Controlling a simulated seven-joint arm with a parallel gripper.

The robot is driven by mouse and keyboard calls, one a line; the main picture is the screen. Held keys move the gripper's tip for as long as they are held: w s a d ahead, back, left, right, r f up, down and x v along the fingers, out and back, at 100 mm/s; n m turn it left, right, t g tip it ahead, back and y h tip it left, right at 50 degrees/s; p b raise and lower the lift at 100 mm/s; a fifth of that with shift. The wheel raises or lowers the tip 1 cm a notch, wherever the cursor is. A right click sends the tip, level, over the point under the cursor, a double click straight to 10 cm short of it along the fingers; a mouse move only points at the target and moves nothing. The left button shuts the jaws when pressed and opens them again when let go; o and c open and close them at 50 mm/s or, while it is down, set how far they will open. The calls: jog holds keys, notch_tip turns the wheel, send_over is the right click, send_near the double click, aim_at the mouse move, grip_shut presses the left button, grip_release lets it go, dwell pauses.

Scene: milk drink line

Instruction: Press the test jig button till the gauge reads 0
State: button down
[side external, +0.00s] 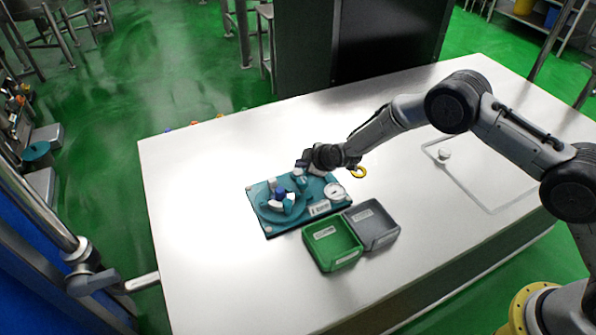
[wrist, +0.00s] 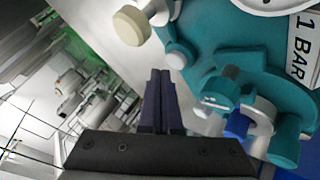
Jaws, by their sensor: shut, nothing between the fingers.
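The teal test jig (side external: 262,217) lies flat on the white table in the side view, with a round white gauge (side external: 335,191) at its right. In the wrist view the jig (wrist: 212,32) fills the right side, with a "1 BAR" label (wrist: 303,45). Only the gauge's lower edge (wrist: 268,5) shows there; its needle is not readable. A blue part (wrist: 237,125) sits among teal and white fittings. A pale round cap (wrist: 177,58) is near the fingertips; I cannot tell which part is the button. My gripper (wrist: 160,72) is shut and empty, over the jig's far side.
A green tray (side external: 308,243) and a grey tray (side external: 394,234) stand in front of the jig. A cream knob (wrist: 130,25) stands beyond the fingers. The table's left part is clear.

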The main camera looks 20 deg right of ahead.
aim_at(302, 173)
jog(key=shift+f, duration=0.15)
jog(key=shift+f, duration=0.25)
jog(key=shift+f, duration=0.5)
dwell(0.9)
jog(key=shift+r, duration=0.9)
jog(key=shift+r, duration=0.1)
jog(key=shift+r, duration=2.4)
jog(key=shift+d, duration=0.1)
